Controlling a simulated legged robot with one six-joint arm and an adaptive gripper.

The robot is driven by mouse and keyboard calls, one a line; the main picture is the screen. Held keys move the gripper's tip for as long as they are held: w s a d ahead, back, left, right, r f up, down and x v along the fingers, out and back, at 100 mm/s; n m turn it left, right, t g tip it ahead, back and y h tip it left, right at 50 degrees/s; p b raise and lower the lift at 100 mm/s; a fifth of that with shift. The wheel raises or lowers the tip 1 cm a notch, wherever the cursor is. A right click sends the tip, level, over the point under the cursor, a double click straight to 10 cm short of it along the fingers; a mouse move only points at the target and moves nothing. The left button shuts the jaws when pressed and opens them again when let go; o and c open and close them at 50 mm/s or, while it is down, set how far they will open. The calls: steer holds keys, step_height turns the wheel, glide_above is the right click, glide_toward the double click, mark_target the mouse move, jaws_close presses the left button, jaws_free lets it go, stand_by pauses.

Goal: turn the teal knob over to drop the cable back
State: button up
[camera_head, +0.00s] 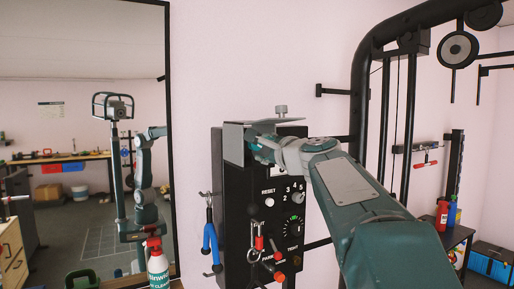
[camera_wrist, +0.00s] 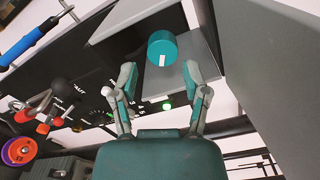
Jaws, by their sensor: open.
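The teal knob (camera_wrist: 162,48) is a short cylinder with a white mark on its face, in the upper middle of the wrist view. It sits at a grey metal bracket (camera_wrist: 184,77). My gripper (camera_wrist: 160,74) is open and empty, with its two fingertips spread to either side just short of the knob and apart from it. In the head view my gripper (camera_head: 258,145) is at the top of the black control box (camera_head: 239,201), beside a grey plate (camera_head: 233,144); the knob is hidden there. I cannot make out which cable belongs to the knob.
The box front carries a numbered dial (camera_head: 298,197), a white reset button (camera_head: 269,202) and red-tipped clips (camera_head: 259,242). A blue handle (camera_head: 210,240) hangs at its left. A black gym frame (camera_head: 361,95) stands close on the right, and a mirror (camera_head: 90,100) on the left.

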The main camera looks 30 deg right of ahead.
steer(key=s, duration=0.7)
steer(key=shift+s, duration=0.2)
steer(key=s+a+f+n+g+y, duration=0.1)
steer(key=s+a+f+n+g, duration=0.3)
steer(key=a+f, duration=0.4)
steer(key=s+a+f+n+g+y, duration=0.1)
steer(key=s+a+f+n+g, duration=0.2)
steer(key=a+f+n, duration=0.5)
steer(key=s+f+n+g+h, duration=0.1)
steer(key=s+f+n, duration=0.4)
steer(key=f, duration=0.5)
steer(key=s+a+f+n+g+h, duration=0.1)
steer(key=s+f+n+g, duration=0.3)
steer(key=s+f, duration=0.5)
steer(key=shift+s+f+n+h, duration=0.3)
steer(key=shift+s+f+n, duration=0.1)
steer(key=shift+n, duration=0.1)
steer(key=shift+a, duration=0.15)
